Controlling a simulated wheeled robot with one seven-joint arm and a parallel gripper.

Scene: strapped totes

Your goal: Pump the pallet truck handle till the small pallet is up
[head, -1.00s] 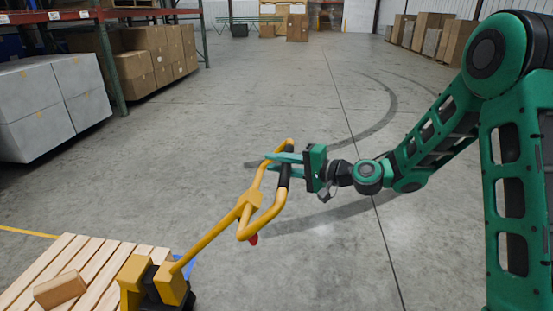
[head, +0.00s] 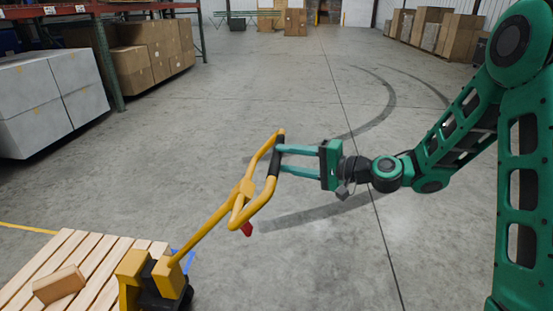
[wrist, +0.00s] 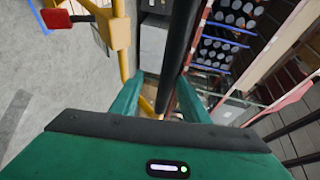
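The yellow pallet truck handle (head: 213,225) rises from the truck's pump (head: 168,277) and leans up to the right. It ends in a loop with a black grip (head: 278,152) and a red lever (head: 247,229). My gripper (head: 281,160) is at the grip from the right, its teal fingers apart, with the tips at the grip's near side. In the wrist view the dark grip bar (wrist: 180,45) runs between the fingertips, with a gap at the left finger. The small wooden pallet (head: 88,262) is at the lower left; its height above the floor cannot be told.
A brown box (head: 58,284) lies on the pallet. A rack with cartons (head: 140,60) and grey-white boxes (head: 50,100) stand at the left. More cartons (head: 430,35) line the far right wall. The concrete floor around the handle is clear.

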